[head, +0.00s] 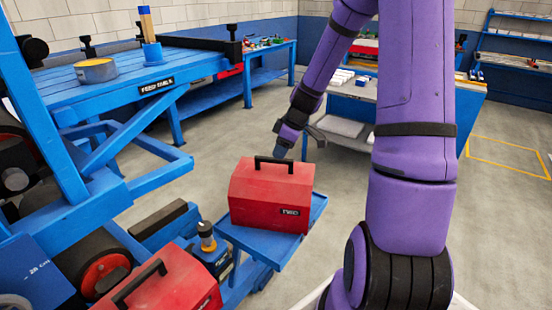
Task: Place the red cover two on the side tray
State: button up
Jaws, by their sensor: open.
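The red cover two (272,197), a box-like lid with a black handle and a dark label on its front, sits upright on the blue side tray (251,241). The tray's front and right edges show around it. My gripper (299,145) is open, at the upper right of the cover's handle (274,163). One fingertip appears just above the handle's right end in the picture. I cannot tell whether it touches, and the jaws hold nothing that I can see.
Another red cover (165,285) with a black handle is at the lower left, by rollers and a blue frame (100,205). A blue table (150,75) stands behind at left, a workbench (350,105) behind my arm.

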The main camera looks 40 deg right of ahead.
jog(key=v, duration=0.7)
jog(key=s+a+r+m+h, duration=0.2)
jog(key=s+a+r+m, duration=0.2)
jog(key=s+a+r, duration=0.75)
jog(key=s+a+r+m+t, duration=0.1)
jog(key=s+a+r+m, duration=0.1)
jog(key=s, duration=0.4)
jog(key=s+a+r+m+t+h, duration=0.1)
jog(key=s+a+r+m, duration=0.1)
jog(key=s+a+r, duration=0.2)
jog(key=s+r, duration=0.1)
jog(key=s, duration=0.2)
